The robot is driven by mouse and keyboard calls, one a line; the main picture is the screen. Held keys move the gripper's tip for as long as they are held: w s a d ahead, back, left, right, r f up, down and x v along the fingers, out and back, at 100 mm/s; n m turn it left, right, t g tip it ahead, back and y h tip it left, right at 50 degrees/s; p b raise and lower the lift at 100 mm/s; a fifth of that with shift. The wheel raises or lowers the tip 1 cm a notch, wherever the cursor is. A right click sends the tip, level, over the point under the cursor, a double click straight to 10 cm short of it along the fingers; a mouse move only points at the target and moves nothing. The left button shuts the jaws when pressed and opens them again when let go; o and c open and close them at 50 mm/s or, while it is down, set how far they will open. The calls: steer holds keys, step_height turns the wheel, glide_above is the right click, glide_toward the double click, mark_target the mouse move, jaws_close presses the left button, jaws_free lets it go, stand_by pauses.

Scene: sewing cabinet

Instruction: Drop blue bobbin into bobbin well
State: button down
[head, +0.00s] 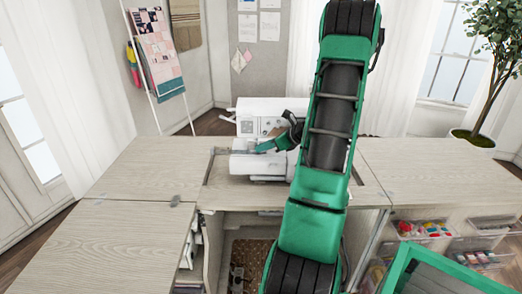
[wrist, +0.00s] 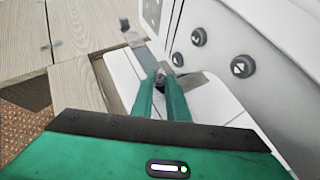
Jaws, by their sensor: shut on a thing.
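The white sewing machine (head: 250,107) stands in the opening of the cabinet top; its button panel (wrist: 225,45) and white bed (wrist: 122,72) show in the wrist view. My gripper (wrist: 161,79) is low over the machine's bed, in front of the button panel. In the head view, my gripper (head: 262,147) reaches in from the right. Its fingers are shut on a small dark thing (wrist: 160,80), mostly hidden between the fingertips. I cannot make out its blue colour. The bobbin well cannot be made out; the fingers cover that part of the bed.
The pale wooden cabinet top (head: 130,168) has free room left of the machine. The opening's wooden edge (wrist: 85,65) lies left of the bed. Clear drawers with coloured items (head: 425,230) are at the right.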

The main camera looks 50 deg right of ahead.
steer(key=shift+w+d+r, duration=0.2)
steer(key=shift+w+d, duration=0.1)
steer(key=shift+d, duration=0.05)
steer(key=c, duration=1.6)
jaws_free()
steer(key=shift+c, duration=0.2)
steer(key=shift+r, duration=0.1)
steer(key=a+v, duration=0.1)
steer(key=v, duration=0.9)
steer(key=shift+s+d, duration=0.35)
steer(key=shift+d, duration=0.1)
